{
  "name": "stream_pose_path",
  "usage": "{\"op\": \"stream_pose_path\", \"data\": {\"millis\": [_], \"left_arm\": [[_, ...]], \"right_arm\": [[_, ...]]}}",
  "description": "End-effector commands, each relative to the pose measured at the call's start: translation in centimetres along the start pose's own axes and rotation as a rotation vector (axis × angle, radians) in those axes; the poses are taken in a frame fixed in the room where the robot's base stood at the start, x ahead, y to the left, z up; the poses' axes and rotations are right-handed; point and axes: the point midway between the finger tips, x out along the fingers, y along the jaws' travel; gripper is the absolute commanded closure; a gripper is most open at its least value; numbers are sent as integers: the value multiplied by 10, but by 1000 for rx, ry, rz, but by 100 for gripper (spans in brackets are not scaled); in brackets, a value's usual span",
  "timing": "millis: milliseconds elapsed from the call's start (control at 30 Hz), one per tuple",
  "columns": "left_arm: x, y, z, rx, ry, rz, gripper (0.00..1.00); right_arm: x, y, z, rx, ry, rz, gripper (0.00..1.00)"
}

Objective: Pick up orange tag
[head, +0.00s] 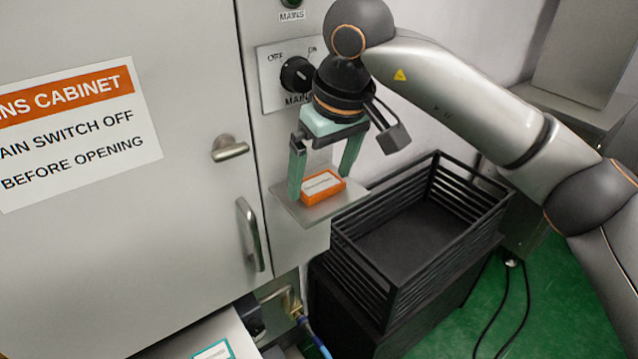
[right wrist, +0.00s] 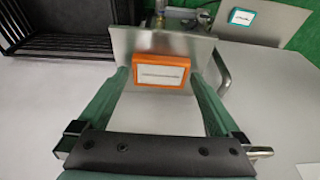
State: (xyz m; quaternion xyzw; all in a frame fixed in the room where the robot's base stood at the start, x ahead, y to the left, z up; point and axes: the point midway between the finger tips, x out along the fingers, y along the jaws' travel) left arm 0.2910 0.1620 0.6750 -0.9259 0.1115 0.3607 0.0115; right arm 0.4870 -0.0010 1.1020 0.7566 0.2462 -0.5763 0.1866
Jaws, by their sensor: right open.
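The orange tag (head: 322,187) is a small orange block with a white label. It lies on a small metal shelf (head: 308,212) that juts from the cabinet below the rotary switch. My right gripper (head: 322,186) points down over the shelf, open, with one green finger on each side of the tag. In the right wrist view the tag (right wrist: 161,72) lies between the fingertips (right wrist: 160,80), with a gap showing on both sides. Whether a finger touches it cannot be told from the head view. My left gripper is not in view.
A black slatted crate (head: 440,215) stands right of the shelf on a dark stand. The cabinet door has a latch (head: 230,148) and a handle (head: 250,235). A teal-framed tag (head: 214,351) lies on a lower surface. Cables run on the green floor.

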Motion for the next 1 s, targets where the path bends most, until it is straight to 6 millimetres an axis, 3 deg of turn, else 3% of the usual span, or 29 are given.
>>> {"op": "stream_pose_path", "data": {"millis": [267,833,1000], "left_arm": [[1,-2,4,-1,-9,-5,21],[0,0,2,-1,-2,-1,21],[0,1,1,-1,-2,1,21]], "right_arm": [[4,0,0,-2,1,1,0],[3,0,0,-1,1,1,64],[3,0,0,-1,1,1,67]]}}
